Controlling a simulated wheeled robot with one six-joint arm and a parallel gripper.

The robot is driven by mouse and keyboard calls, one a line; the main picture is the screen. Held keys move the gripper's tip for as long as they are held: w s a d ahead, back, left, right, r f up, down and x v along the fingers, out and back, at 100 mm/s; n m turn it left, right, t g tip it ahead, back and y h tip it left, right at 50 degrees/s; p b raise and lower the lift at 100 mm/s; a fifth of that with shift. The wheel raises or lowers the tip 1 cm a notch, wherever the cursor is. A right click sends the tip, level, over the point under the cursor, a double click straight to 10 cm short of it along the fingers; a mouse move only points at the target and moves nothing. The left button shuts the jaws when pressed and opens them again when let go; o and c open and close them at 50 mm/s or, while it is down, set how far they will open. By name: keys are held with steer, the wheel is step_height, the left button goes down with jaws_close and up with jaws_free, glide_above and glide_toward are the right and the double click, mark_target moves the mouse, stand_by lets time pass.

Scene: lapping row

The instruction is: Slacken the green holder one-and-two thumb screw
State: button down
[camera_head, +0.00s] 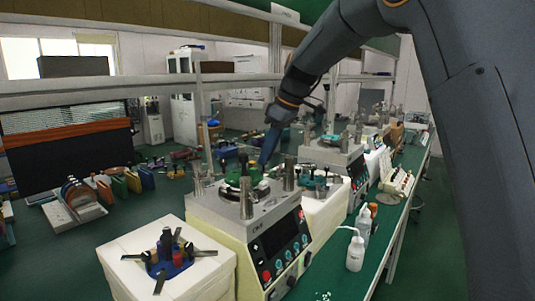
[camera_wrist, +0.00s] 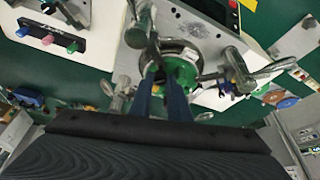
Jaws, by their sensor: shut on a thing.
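The green holder (camera_wrist: 182,74) sits in a round ring on the top plate of a lapping machine. It also shows in the head view (camera_head: 246,187), partly behind posts. My gripper (camera_head: 266,160) reaches down from above onto the holder. In the wrist view its two blue fingers (camera_wrist: 156,74) come down at the holder's left side. They are shut on a small dark thumb screw between the tips, which the fingers mostly hide. I cannot read any number on the holder.
Metal posts and arms (camera_head: 247,205) stand close around the holder. A white block with a blue hub (camera_head: 168,262) is at front left. White bottles (camera_head: 356,252) stand on the green bench to the right. A second machine (camera_head: 335,155) is behind, and a shelf rail (camera_head: 130,92) crosses at left.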

steer(key=c, duration=1.7)
jaws_free()
steer(key=shift+o, duration=0.2)
steer(key=shift+r, duration=0.1)
steer(key=b+v, duration=0.1)
steer(key=v, duration=0.6)
steer(key=shift+d+r+b, duration=0.15)
steer(key=shift+r+b, duration=0.1)
steer(key=shift+b, duration=0.05)
